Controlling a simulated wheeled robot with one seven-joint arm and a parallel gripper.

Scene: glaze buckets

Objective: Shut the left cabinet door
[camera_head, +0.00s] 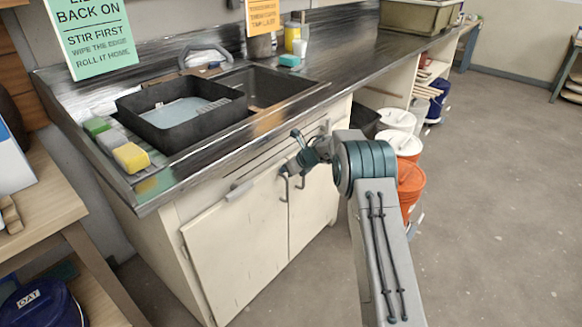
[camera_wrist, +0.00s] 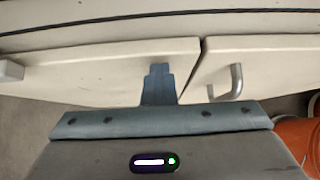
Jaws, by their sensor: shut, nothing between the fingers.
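The left cabinet door (camera_head: 235,245) is a cream panel under the sink counter. It looks flush or nearly flush with the cabinet front; I cannot tell if a small gap is there. In the wrist view my shut, empty fingers (camera_wrist: 158,80) overlap the left door (camera_wrist: 100,70), just left of the seam. Contact is not clear.
The counter (camera_head: 330,75) with a sink and dark basin (camera_head: 185,108) overhangs the doors. An orange bucket (camera_head: 410,185) and white-lidded buckets (camera_head: 398,119) stand right of the cabinet, close to my arm. A wooden table (camera_head: 45,205) is at left. Floor at right is clear.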

